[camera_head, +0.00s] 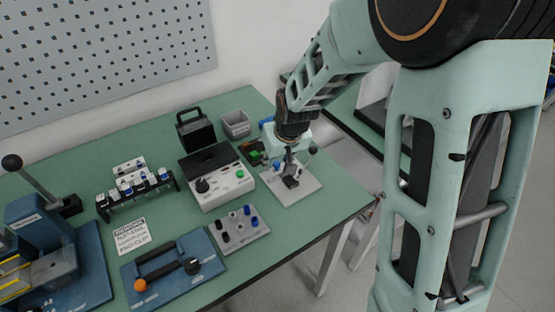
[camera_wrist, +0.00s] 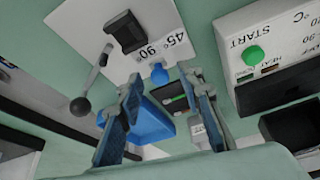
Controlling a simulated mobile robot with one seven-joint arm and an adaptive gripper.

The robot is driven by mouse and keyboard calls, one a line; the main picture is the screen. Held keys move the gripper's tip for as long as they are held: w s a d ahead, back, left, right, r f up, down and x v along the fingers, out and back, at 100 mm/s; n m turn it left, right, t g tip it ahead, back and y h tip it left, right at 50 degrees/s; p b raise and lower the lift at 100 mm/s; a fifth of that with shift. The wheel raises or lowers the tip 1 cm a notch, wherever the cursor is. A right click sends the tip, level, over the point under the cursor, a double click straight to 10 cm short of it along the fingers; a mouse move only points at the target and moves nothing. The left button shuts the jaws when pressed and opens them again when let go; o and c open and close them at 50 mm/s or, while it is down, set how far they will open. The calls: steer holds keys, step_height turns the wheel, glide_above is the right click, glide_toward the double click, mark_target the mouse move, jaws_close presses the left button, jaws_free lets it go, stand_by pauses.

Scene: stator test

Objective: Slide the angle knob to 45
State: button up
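The angle knob (camera_wrist: 128,32) is a black block on a white plate (camera_wrist: 85,28), with "45°" and "90°" printed beside it. In the wrist view the knob sits beyond my fingertips, near the top. It also shows in the head view as a small black block (camera_head: 291,182) on the white plate (camera_head: 310,188) at the table's right side. My gripper (camera_wrist: 160,82) has its two blue-padded fingers apart, with nothing held between them. In the head view my gripper (camera_head: 288,158) is over the back part of the plate, and its fingertips are hard to make out.
A blue peg (camera_wrist: 158,74) stands by the plate's labelled edge. A lever with a dark ball (camera_wrist: 80,106) is at the plate's side. A white control box (camera_head: 222,185) stands left of the plate. A grey plate with several pegs (camera_head: 239,240) lies in front of it.

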mark_target(268, 177)
steer(key=shift+c, duration=0.4)
jaws_close()
steer(key=shift+s+a+b, duration=0.2)
steer(key=shift+s+a, duration=0.2)
steer(key=shift+a, duration=0.25)
steer(key=shift+s+a+b, duration=0.2)
steer(key=shift+s+a, duration=0.2)
steer(key=shift+a, duration=0.2)
steer(key=shift+o, duration=0.4)
jaws_free()
